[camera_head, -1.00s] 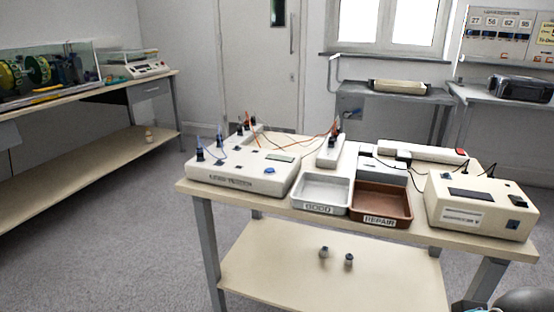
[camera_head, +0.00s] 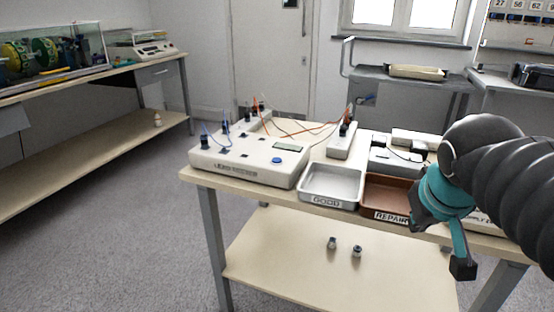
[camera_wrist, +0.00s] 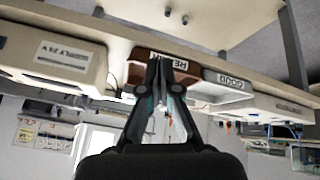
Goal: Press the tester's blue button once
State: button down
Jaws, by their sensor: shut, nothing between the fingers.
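The tester (camera_head: 240,165) is a white box at the left end of the table, with a small display, dark sockets and wires on top. Its blue button (camera_head: 277,160) is round and sits on the top near the front right corner, uncovered. My gripper (camera_head: 462,268) hangs at the right, in front of the table's front edge, well to the right of the tester and clear of it. In the wrist view my gripper (camera_wrist: 163,62) has its fingers together and empty. The wrist picture is upside down, and the blue button cannot be made out in it.
A grey tray marked GOOD (camera_head: 317,201) stands right of the tester, then a brown tray marked REPAIR (camera_head: 370,207). A cream box (camera_wrist: 50,50) is partly hidden behind my arm in the head view. Two small parts (camera_head: 332,242) lie on the lower shelf. Wires arch behind the tester.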

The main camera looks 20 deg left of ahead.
jog(key=w+a+r+n, duration=0.2)
jog(key=w+a+r, duration=0.2)
jog(key=w+a, duration=0.3)
notch_tip(320, 180, up, 6)
jog(key=n+t+y, duration=0.1)
jog(key=n+t, duration=0.2)
jog(key=n, duration=0.2)
send_over(276, 160)
jog(key=shift+a, duration=0.1)
jog(key=shift+f, duration=0.2)
notch_tip(276, 160, down, 8)
jog(key=b, duration=0.6)
jog(key=shift+f, duration=0.25)
jog(key=shift+f, duration=0.1)
jog(key=shift+f+b, duration=0.3)
jog(key=shift+b, duration=0.15)
